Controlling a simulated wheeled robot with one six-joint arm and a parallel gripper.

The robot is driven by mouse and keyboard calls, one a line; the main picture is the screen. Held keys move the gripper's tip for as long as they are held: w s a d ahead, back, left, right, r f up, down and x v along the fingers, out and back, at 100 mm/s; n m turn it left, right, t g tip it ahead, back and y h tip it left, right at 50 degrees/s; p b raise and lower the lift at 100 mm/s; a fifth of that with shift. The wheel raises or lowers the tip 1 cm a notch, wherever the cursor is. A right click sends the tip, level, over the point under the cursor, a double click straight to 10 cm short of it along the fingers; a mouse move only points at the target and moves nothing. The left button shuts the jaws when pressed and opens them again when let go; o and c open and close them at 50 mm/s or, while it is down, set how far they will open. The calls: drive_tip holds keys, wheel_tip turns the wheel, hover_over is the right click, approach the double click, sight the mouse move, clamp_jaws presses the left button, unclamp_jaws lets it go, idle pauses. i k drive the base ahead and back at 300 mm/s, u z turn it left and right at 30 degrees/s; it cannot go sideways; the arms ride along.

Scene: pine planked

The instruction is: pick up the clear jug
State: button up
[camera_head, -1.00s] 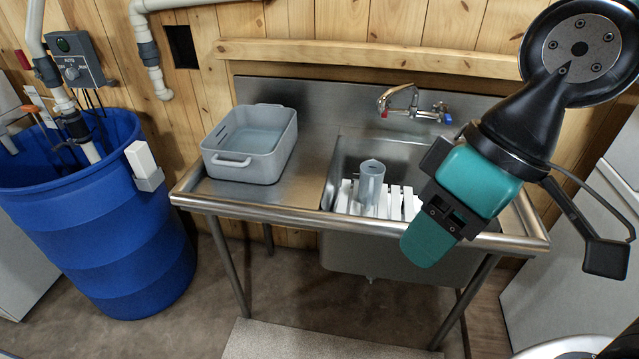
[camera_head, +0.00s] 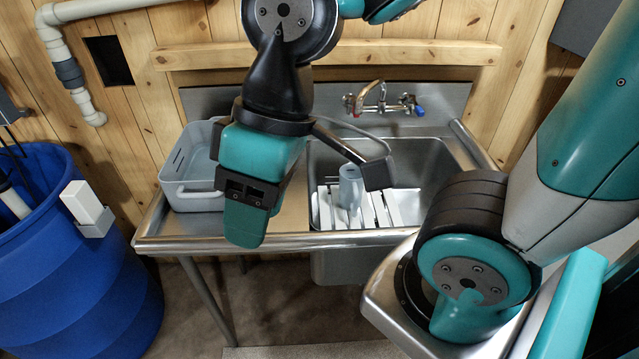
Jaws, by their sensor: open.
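The clear jug (camera_head: 349,190) stands upright on a white slatted rack (camera_head: 326,208) inside the steel sink, below the faucet. It looks greyish and see-through, and a dark bracket on my arm hangs close to its right edge in the picture. My gripper (camera_head: 246,222) points down in front of the steel counter, to the left of the jug and nearer to the camera. It is apart from the jug and holds nothing that I can see. Its fingers overlap in this view, so the gap between them is hidden.
A grey tub (camera_head: 192,170) sits on the counter's left side, partly behind my gripper. The faucet (camera_head: 378,97) juts over the back of the sink (camera_head: 420,165). A raised steel front rim (camera_head: 180,243) edges the counter. A blue barrel (camera_head: 80,270) stands at the left.

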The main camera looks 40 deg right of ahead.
sight(350, 192)
drive_tip(key=z, duration=0.55)
drive_tip(key=i, duration=0.9)
drive_tip(key=z, duration=1.9)
drive_tip(key=k, duration=1.65)
drive_tip(key=u, duration=0.5)
drive_tip(key=i, duration=1)
